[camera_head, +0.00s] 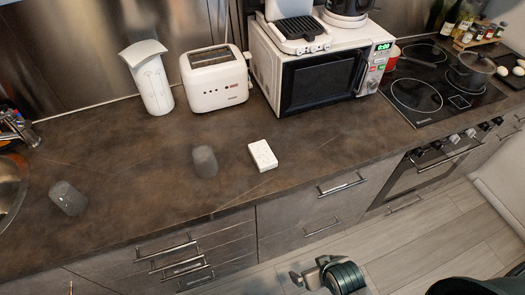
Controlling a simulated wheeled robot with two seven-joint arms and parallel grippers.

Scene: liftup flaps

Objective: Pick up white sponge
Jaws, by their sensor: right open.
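The white sponge (263,156) is a small white speckled block. It lies flat on the dark countertop (225,180), in front of the microwave and right of a grey rounded object. My right gripper (309,273) shows at the bottom of the view, in front of the cabinets and below the counter edge. It is open and empty, well apart from the sponge. My left gripper cannot be made out in this view.
A grey object (205,161) stands just left of the sponge; another (68,198) is near the sink. A toaster (214,79), a white canister (148,78) and a microwave (318,78) stand behind. The counter in front of the sponge is clear.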

